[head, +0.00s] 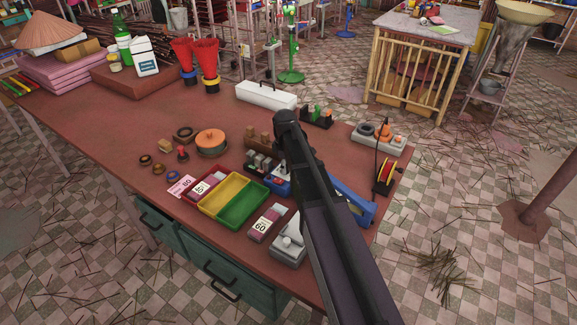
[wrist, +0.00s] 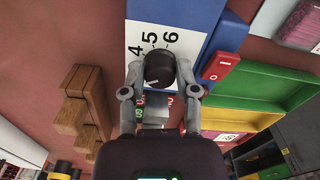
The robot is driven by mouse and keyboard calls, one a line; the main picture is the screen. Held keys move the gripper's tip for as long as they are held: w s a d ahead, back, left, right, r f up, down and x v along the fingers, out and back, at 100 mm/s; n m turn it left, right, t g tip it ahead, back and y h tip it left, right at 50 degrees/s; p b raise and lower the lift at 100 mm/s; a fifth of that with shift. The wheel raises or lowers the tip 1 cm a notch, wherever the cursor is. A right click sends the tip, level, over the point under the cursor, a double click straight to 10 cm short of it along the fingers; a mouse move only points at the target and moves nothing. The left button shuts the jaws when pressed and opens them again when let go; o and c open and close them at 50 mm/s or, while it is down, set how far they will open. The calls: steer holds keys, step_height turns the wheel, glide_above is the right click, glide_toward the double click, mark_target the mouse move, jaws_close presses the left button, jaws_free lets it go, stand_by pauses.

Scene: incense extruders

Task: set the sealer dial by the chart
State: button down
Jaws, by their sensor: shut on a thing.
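The blue sealer (head: 353,207) stands near the front right of the table, partly hidden behind my arm. The wrist view shows its blue body (wrist: 217,37) and a white scale plate (wrist: 182,42) with the numbers 4, 5 and 6. The black round dial (wrist: 158,67) sits at the plate's edge below these numbers. My gripper (wrist: 159,74) has one finger on each side of the dial and is shut on it. I cannot read the dial's pointer clearly. A red switch (wrist: 221,66) is right of the dial. I cannot make out a chart.
Yellow and green trays (head: 243,203) and number-labelled boxes, one marked 60 (head: 265,223), stand left of the sealer. A wooden stepped block (wrist: 83,103) is left of my gripper in the wrist view. A reel with red sides (head: 384,174) is at the table's right edge.

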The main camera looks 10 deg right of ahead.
steer(key=shift+w+a, duration=0.1)
steer(key=shift+a, duration=0.1)
steer(key=shift+c, duration=1.8)
jaws_free()
steer(key=shift+r, duration=0.1)
